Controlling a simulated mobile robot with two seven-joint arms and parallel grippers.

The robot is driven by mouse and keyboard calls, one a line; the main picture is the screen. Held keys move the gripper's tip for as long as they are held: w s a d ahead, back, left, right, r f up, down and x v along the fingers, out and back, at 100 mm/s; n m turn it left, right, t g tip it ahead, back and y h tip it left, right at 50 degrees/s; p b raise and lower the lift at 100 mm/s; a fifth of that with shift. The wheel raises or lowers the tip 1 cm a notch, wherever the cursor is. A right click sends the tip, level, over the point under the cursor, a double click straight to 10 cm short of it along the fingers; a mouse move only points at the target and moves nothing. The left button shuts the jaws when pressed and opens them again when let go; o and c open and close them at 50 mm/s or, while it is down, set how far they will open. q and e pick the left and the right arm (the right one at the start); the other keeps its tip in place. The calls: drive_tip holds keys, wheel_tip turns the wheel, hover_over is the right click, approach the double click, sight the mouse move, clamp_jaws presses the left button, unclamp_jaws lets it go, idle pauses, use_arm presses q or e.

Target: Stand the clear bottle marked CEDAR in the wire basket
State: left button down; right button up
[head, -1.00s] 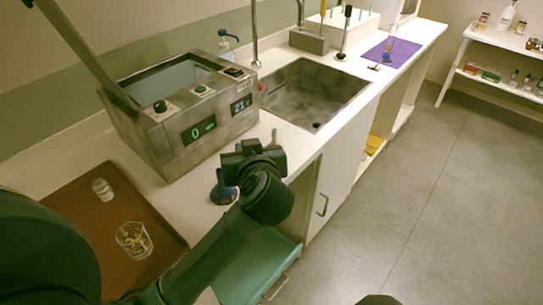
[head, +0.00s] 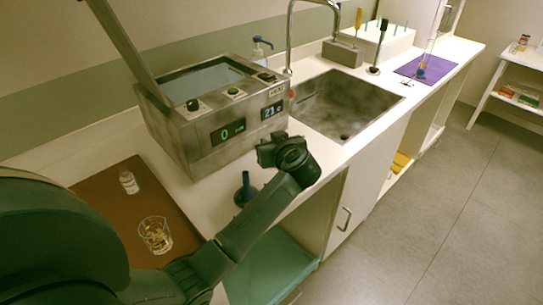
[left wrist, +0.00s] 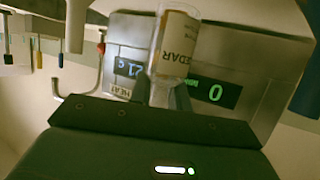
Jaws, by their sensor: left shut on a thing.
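The clear bottle marked CEDAR (left wrist: 173,48) shows in the left wrist view, with a cream label and its narrow end between the fingers. My left gripper (left wrist: 168,97) is shut on it. In the head view my left gripper (head: 270,148) is in front of the steel bath unit's right side, above the counter. My own wrist hides the bottle there. I cannot make out the wire basket in either view. My right gripper is not in view.
The steel bath unit (head: 203,132) with two displays stands close behind the gripper. A brown tray (head: 105,190) holds a small clear bottle (head: 128,182) and a glass (head: 155,236). The sink (head: 345,105) lies to the right.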

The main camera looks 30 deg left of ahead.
use_arm(q)
drive_tip(key=shift+f, duration=1.85)
drive_tip(key=c, duration=1.3)
unclamp_jaws()
drive_tip(key=shift+f, duration=0.15)
